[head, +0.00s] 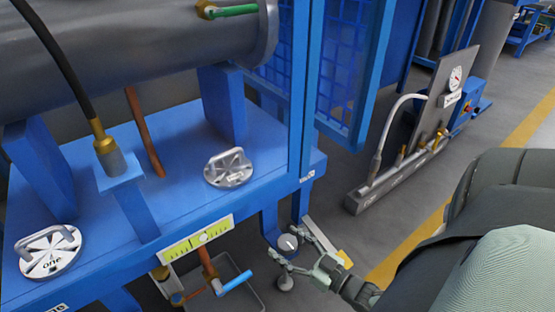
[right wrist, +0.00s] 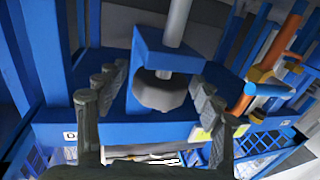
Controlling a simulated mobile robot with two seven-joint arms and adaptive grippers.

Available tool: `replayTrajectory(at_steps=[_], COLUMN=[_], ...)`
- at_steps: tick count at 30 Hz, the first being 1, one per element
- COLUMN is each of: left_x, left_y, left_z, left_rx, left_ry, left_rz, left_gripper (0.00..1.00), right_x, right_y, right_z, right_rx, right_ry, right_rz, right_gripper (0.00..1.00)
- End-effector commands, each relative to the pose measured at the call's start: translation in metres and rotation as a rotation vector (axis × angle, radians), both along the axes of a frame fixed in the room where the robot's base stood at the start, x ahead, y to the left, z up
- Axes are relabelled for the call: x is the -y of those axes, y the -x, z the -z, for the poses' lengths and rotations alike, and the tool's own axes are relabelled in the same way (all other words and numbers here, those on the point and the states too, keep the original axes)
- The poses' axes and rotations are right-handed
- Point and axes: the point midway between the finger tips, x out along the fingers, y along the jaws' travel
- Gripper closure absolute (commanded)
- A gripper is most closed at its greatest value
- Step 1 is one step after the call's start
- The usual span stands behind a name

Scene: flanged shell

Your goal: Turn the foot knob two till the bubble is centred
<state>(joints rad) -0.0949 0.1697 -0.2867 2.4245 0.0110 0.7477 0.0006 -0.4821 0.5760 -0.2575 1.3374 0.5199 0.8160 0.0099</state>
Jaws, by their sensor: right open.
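The foot knob (head: 287,243) is a pale round knob at a blue foot bracket by the frame's lower corner. In the right wrist view the knob (right wrist: 160,94) is grey and scalloped, beside the bracket, with a rod on the bracket's other side. My right gripper (head: 290,243) is open, its fingers on either side of the knob. In the right wrist view the fingers (right wrist: 158,92) stand apart with a visible gap to the knob. The yellow-green level (head: 198,239) is on the frame's front; its bubble seems near the middle mark, but is too small to judge. My left gripper is out of view.
A blue-handled valve (head: 236,282) and copper pipe hang left of the knob over a grey bin (head: 248,293). A gauge panel (head: 440,100) stands behind to the right. Grey floor is open between.

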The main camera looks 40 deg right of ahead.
Motion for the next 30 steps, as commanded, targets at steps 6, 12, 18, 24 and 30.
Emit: replayTrajectory(at_steps=[6, 12, 18, 24, 30], left_x=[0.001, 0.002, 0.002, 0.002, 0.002], left_y=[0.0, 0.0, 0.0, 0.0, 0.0], left_z=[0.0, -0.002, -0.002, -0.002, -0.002], left_rx=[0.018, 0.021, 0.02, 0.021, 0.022], left_ry=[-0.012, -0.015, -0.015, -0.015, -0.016], left_rz=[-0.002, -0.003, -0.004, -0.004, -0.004], left_gripper=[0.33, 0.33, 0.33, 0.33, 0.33], right_x=[-0.004, -0.005, -0.005, -0.004, -0.005], right_y=[-0.028, -0.033, -0.033, -0.033, -0.033], right_z=[0.001, 0.001, 0.0, 0.0, 0.0], right_rx=[0.001, -0.002, -0.002, -0.002, -0.001], right_ry=[0.001, 0.001, 0.001, 0.001, 0.001], right_rz=[-0.001, -0.001, -0.001, -0.001, -0.001], right_gripper=[0.33, 0.33, 0.38, 0.63, 0.86])
